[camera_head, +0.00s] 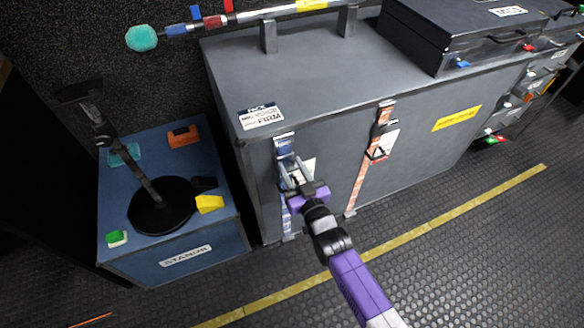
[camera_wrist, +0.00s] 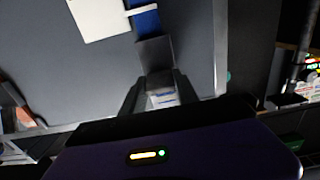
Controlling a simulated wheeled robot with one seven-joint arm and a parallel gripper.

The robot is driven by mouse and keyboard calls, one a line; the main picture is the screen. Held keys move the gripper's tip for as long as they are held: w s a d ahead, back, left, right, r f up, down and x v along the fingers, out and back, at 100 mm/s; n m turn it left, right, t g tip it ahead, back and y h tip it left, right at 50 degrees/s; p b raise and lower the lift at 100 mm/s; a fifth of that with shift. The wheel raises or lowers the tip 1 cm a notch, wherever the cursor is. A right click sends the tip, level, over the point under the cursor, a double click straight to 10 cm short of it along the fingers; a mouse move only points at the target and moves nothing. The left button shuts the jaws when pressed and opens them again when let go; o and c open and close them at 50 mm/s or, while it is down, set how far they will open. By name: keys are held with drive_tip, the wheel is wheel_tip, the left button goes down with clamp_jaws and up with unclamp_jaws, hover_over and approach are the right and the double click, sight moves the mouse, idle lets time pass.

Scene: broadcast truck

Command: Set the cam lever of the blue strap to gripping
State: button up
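The blue strap (camera_head: 285,144) runs down the front of the large grey case near its left corner. It also shows in the wrist view (camera_wrist: 147,21), hanging into a dark grey cam buckle with its lever (camera_wrist: 154,53). My gripper (camera_head: 289,167) is in front of the strap, just below its top part. In the wrist view its two dark fingers (camera_wrist: 160,88) stand apart, one on each side of a pale, blue-striped piece below the buckle. I see no clear contact. My gripper hides part of the strap and buckle in the head view.
An orange strap (camera_head: 362,175) with a warning tag (camera_head: 382,146) hangs to the right on the grey case (camera_head: 310,85). A blue box (camera_head: 185,245) with a black stand (camera_head: 160,205) and small blocks is at the left. The floor in front is clear.

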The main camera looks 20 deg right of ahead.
clamp_jaws()
drive_tip(key=shift+f, duration=0.1)
drive_tip(key=shift+f+b, duration=0.1)
drive_tip(key=shift+b, duration=0.45)
drive_tip(key=shift+f+t+b, duration=0.25)
drive_tip(key=shift+t+b, duration=0.15)
drive_tip(key=shift+b, duration=0.65)
drive_tip(key=shift+f+b, duration=0.1)
drive_tip(key=shift+b, duration=0.4)
drive_tip(key=shift+t+b, duration=0.3)
drive_tip(key=shift+b, duration=0.05)
drive_tip(key=shift+r, duration=0.3)
